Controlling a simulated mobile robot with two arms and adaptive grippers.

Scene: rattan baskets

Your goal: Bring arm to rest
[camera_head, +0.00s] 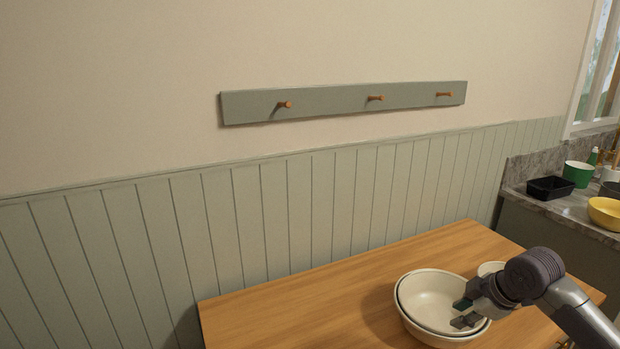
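My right arm comes in from the lower right. My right gripper (462,313) is over the right part of a cream bowl (427,293) on the wooden table (290,314). Its two fingers are apart with nothing between them. I cannot tell whether the fingertips touch the bowl. The bowl seems to sit stacked in another one. A smaller pale bowl (488,268) is partly hidden behind the gripper. My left gripper is not in view.
A stone counter (566,208) at the right holds a black tray (550,187), a green cup (578,173) and a yellow bowl (606,212). A peg rail (330,105) hangs on the wall. The table's left part is clear.

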